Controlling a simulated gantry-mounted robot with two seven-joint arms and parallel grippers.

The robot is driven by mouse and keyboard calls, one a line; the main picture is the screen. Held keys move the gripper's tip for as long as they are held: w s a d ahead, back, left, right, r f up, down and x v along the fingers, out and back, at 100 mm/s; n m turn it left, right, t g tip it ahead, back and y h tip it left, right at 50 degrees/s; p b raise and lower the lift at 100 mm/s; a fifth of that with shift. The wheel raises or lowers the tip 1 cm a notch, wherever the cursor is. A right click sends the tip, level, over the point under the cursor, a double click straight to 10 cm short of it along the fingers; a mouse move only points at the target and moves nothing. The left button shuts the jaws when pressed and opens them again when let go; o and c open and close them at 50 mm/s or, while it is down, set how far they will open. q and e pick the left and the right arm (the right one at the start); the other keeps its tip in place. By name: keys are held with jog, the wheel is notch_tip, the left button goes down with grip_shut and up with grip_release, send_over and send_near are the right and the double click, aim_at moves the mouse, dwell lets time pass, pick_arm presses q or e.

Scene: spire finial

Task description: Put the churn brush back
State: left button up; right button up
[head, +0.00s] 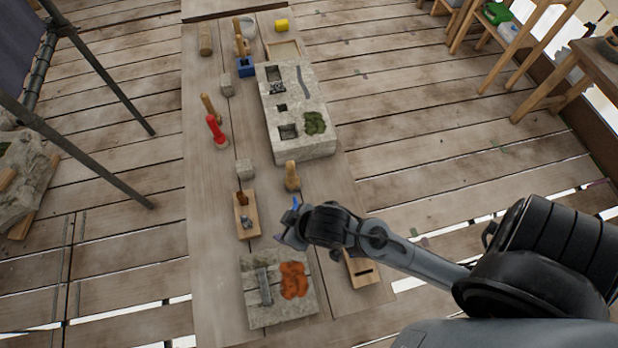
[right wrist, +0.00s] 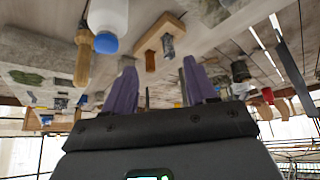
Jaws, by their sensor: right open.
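I cannot tell for certain which tool is the churn brush. A pale wooden-handled tool (head: 292,176) stands upright near the large stone block; a similar wooden handle (right wrist: 83,62) shows in the right wrist view. Another wooden-handled tool (head: 241,42) stands at the blue holder (head: 245,67). My right gripper (head: 287,221) is above the near part of the board, right of a small wooden tray (head: 241,229). Its purple fingers (right wrist: 160,88) are apart with nothing between them. My left gripper is not in view.
The large stone block (head: 303,147) has square holes and moss. A stone slab (head: 281,308) with an orange patch lies in front. A white bottle with a blue cap (right wrist: 108,18) is close to my right gripper.

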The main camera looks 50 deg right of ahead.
jog(key=s+d+f+g+h, duration=0.1)
jog(key=s+d+f+g, duration=0.1)
jog(key=s+d, duration=0.4)
jog(key=shift+s+d+m, duration=0.25)
jog(key=shift+s+m, duration=0.15)
jog(key=shift+s, duration=0.3)
notch_tip(320, 180, up, 17)
jog(key=p, duration=1.7)
